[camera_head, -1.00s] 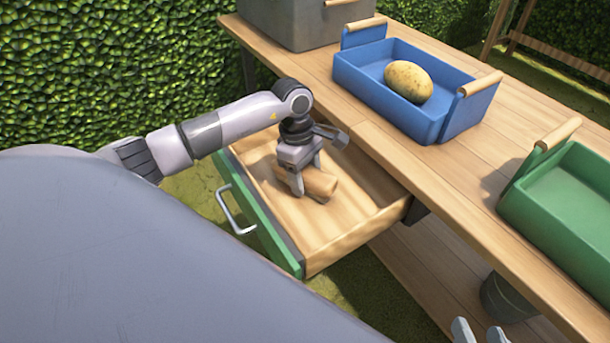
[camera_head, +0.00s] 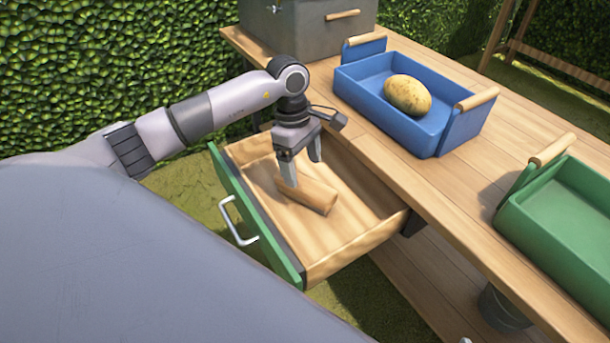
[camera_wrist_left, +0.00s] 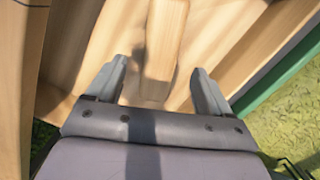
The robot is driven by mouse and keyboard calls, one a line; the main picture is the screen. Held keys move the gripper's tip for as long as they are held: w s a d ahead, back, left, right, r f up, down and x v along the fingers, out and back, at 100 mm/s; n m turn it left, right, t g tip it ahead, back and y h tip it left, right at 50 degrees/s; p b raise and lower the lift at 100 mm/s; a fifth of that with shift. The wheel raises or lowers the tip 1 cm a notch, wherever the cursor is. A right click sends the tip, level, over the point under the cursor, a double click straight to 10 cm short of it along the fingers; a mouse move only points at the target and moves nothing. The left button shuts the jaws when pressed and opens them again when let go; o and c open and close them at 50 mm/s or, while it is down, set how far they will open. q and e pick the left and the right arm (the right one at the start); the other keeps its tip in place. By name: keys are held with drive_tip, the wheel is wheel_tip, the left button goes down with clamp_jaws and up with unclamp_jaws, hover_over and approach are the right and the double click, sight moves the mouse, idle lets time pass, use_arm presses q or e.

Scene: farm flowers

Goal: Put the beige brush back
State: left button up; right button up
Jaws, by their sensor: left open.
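The beige brush (camera_head: 308,194) lies in the open drawer (camera_head: 352,240), on its wooden floor. It looks like a light wooden block; its bristles cannot be made out. My left gripper (camera_head: 300,170) is above the brush, fingers pointing down, open and empty. In the left wrist view the brush (camera_wrist_left: 163,45) lies ahead, between the lines of the two open fingers (camera_wrist_left: 165,85), and does not appear gripped. My right gripper does not show clearly in the head view.
The drawer's green front (camera_head: 255,222) with a silver handle is pulled out from the wooden table (camera_head: 450,185). On the table stand a blue crate (camera_head: 385,112) holding a potato (camera_head: 407,95), a green crate (camera_head: 565,215) and a grey box (camera_head: 305,25). Hedges stand behind.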

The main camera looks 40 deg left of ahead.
sight(300, 179)
use_arm(q)
drive_tip(key=r, duration=0.4)
drive_tip(key=shift+a+r+p, duration=0.35)
drive_tip(key=shift+r+p, duration=0.05)
